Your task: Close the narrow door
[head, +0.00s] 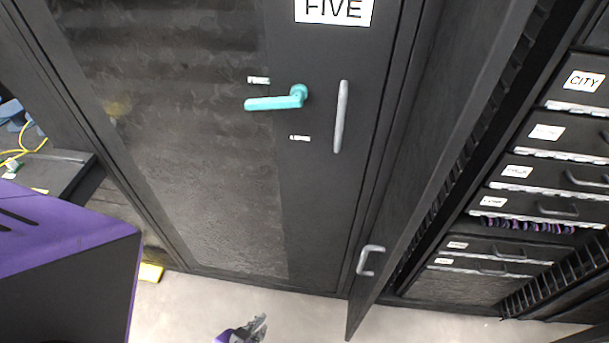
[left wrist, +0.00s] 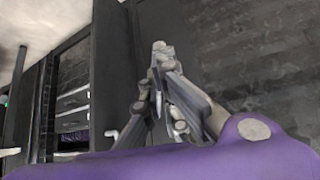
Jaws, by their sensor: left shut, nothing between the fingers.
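The narrow door (head: 425,165) is a tall dark panel standing open, swung outward beside the cabinet marked FIVE. It carries a small silver handle (head: 369,260) low on its face. In the left wrist view the dark door panel (left wrist: 113,75) stands left of the fingers. My left gripper (head: 258,326) is low at the bottom edge of the head view, left of the narrow door and apart from it. Its fingers (left wrist: 160,50) are shut and empty in the left wrist view. My right gripper is not in view.
The FIVE cabinet's large door (head: 190,170) is shut, with a teal lever (head: 275,102) and a grey bar handle (head: 341,116). Labelled drawers (head: 530,172) fill the open bay at the right. Pale floor (head: 300,308) is clear in front. A yellow object (head: 151,272) lies at the left.

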